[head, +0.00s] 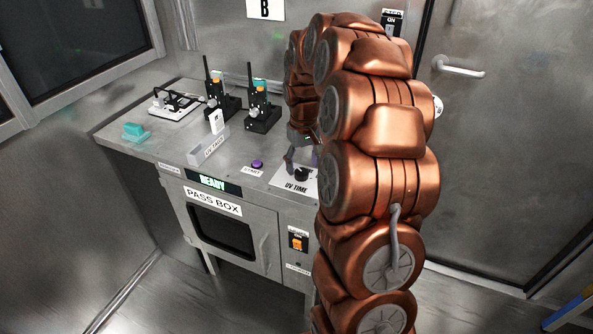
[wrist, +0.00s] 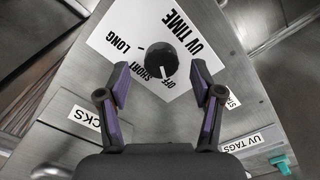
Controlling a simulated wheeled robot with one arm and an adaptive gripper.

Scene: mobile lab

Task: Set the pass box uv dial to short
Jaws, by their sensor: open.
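The UV dial (wrist: 161,58) is a round black knob on a white plate (wrist: 118,25) marked UV TIME, LONG, SHORT and OFF. In the wrist view, a pale pointer line on it seems to face the OFF side, but it is small. In the head view the dial (head: 301,174) sits at the right front of the pass box top. My gripper (wrist: 161,82) is open, with its two purple-padded fingers apart and the dial just beyond and between their tips. In the head view my gripper (head: 301,155) is over the dial, partly hidden by my arm.
The pass box (head: 214,202) has a READY display (head: 212,183). A purple START button (head: 257,164) and a UV TAGS holder (head: 208,146) with a white tag are left of the dial. Two black radios (head: 262,115) stand behind. An orange switch (head: 297,243) is on the front.

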